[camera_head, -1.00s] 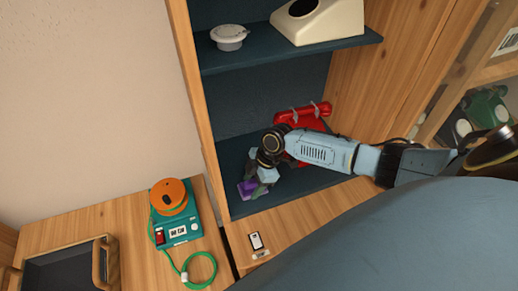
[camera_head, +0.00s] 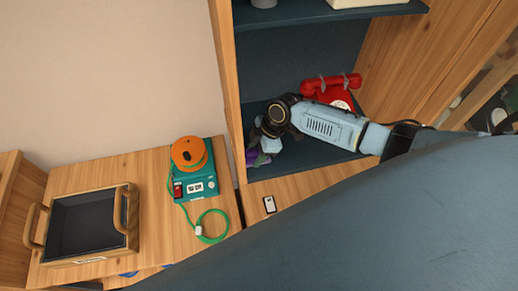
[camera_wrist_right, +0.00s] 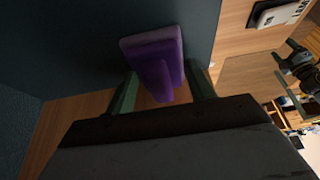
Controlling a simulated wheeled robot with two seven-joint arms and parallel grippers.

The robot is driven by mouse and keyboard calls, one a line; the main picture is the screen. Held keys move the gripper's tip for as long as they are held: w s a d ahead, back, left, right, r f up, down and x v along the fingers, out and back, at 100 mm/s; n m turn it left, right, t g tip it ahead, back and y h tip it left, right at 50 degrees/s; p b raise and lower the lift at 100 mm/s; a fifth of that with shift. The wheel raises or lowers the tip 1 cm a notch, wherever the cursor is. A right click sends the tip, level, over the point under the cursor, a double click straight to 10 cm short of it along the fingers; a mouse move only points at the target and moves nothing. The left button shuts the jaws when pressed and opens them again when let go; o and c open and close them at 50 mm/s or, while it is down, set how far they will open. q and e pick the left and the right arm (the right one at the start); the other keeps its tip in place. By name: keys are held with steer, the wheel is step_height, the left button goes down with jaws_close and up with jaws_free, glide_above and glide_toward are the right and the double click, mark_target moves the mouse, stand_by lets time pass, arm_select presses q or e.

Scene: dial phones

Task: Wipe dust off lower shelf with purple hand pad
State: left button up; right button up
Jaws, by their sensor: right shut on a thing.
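The purple hand pad (camera_head: 252,157) is at the left end of the dark blue lower shelf (camera_head: 312,154), close to the wooden left side panel. My right gripper (camera_head: 263,147) is shut on the pad's handle and partly hides the pad in the head view. In the right wrist view the pad (camera_wrist_right: 150,42) lies against the dark shelf surface (camera_wrist_right: 75,45), with its handle between the fingers of my gripper (camera_wrist_right: 163,88). Whether the pad fully touches the shelf is hard to tell. I cannot make out dust. My left gripper is not in view.
A red dial phone (camera_head: 332,90) stands on the lower shelf behind my right arm. The upper shelf (camera_head: 330,12) is above. A small handheld device (camera_head: 270,204) lies on the wooden ledge in front. Left are an orange-and-teal phone (camera_head: 195,170) and a handled tray (camera_head: 132,222).

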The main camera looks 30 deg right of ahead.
steer(key=shift+s+f, duration=0.15)
step_height(320, 180, up, 6)
steer(key=p, duration=0.5)
steer(key=shift+p, duration=0.3)
step_height(320, 180, up, 3)
steer(key=p, duration=0.2)
steer(key=shift+p, duration=0.4)
